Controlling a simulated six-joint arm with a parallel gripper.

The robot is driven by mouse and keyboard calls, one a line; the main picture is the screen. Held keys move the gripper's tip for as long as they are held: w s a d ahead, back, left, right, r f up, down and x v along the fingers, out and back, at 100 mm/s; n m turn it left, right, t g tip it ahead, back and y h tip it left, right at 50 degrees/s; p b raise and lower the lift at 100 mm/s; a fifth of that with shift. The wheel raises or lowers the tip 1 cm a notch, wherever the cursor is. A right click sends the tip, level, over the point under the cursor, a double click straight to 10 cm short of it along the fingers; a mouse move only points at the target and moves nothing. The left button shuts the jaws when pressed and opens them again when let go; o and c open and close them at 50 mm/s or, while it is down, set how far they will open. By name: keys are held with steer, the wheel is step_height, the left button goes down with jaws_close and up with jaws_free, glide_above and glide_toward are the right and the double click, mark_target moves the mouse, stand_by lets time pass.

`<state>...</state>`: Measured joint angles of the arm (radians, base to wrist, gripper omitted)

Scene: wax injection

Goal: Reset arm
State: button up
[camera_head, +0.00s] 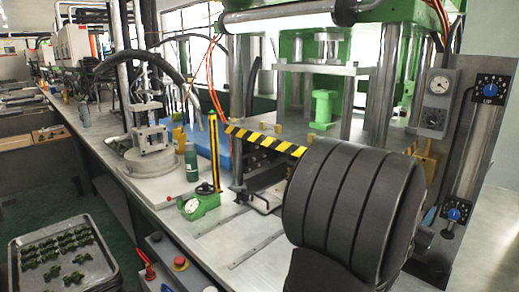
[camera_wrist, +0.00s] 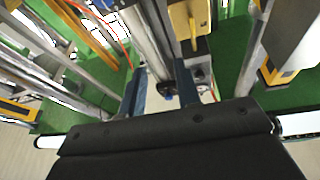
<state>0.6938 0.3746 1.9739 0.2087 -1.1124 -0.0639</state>
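My gripper (camera_wrist: 158,70) shows in the wrist view beyond a wide black plate of my wrist. Its two blue-grey fingers stand apart, with nothing held between them that I can see. A metal column and a small dark knob show behind the gap. In the head view a large black ribbed part of my arm fills the lower right, and the gripper itself is hidden.
In the head view the green press (camera_head: 323,110) stands close behind my arm, with a yellow-black striped bar (camera_head: 265,138). A control panel (camera_head: 489,88) stands to the right. The workbench (camera_head: 235,240) holds a green gauge (camera_head: 200,203) and a green bottle (camera_head: 191,160). A tray (camera_head: 105,262) of green parts lies lower left.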

steer(key=w+d+r+m+g+y, duration=0.1)
steer(key=w+d+r+m+g, duration=0.1)
steer(key=r+m, duration=0.4)
steer(key=w+d+r+m+g, duration=0.1)
steer(key=w+d+r+m, duration=0.3)
steer(key=m, duration=0.6)
steer(key=shift+w+d+r+m+g+y, duration=0.35)
steer(key=shift+d+r, duration=0.25)
steer(key=shift+r, duration=0.25)
steer(key=shift+c, duration=0.2)
